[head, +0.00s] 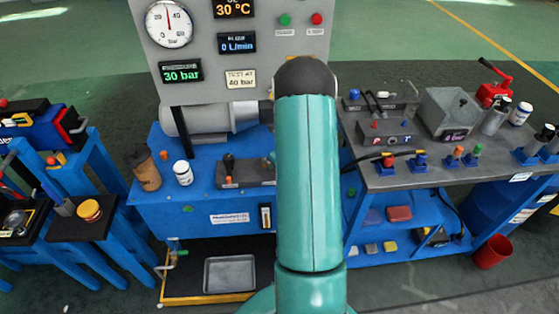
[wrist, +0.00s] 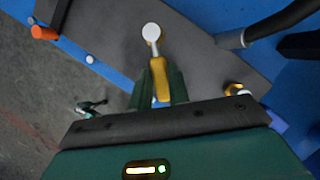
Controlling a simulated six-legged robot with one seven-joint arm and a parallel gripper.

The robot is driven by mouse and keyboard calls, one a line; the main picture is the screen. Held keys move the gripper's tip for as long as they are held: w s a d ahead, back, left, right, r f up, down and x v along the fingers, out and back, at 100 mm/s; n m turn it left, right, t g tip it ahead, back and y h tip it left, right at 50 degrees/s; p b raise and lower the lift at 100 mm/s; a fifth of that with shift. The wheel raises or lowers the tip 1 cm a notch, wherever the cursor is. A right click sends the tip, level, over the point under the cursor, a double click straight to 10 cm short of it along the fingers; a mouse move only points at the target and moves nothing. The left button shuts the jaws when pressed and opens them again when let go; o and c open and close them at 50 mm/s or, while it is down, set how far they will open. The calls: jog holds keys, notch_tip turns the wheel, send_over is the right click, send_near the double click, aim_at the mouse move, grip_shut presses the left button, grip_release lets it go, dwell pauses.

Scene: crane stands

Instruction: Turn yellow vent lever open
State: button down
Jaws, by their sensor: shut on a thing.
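In the wrist view, the yellow vent lever (wrist: 159,66) points up the picture from between my fingers, with a round pale grey knob or cap (wrist: 151,32) at its far end. My gripper (wrist: 161,86) is shut on the lever, one dark green finger on each side of it. In the head view my teal arm stands in the middle and hides my gripper. I cannot make out the lever there.
In the wrist view, a dark plate (wrist: 205,55) lies below the lever. A black hose with a grey end (wrist: 232,39) is at upper right. In the head view, a blue bench with a gauge panel (head: 245,60) stands behind my arm; a grey-topped bench (head: 450,172) is at right.

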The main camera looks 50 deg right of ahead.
jog(key=a+m, duration=0.1)
jog(key=a+m+h, duration=0.1)
jog(key=m, duration=0.1)
jog(key=a+m+h, duration=0.1)
jog(key=m, duration=0.1)
jog(key=shift+w, duration=0.3)
jog(key=shift+w+a+m+g+h, duration=0.25)
jog(key=shift+a+m+g+h, duration=0.1)
jog(key=shift+m, duration=0.65)
jog(key=shift+w+a+m+g+h, duration=0.25)
jog(key=shift+m+h, duration=0.1)
jog(key=shift+m, duration=0.65)
jog(key=c, duration=1.3)
grip_release()
jog(key=v, duration=1.4)
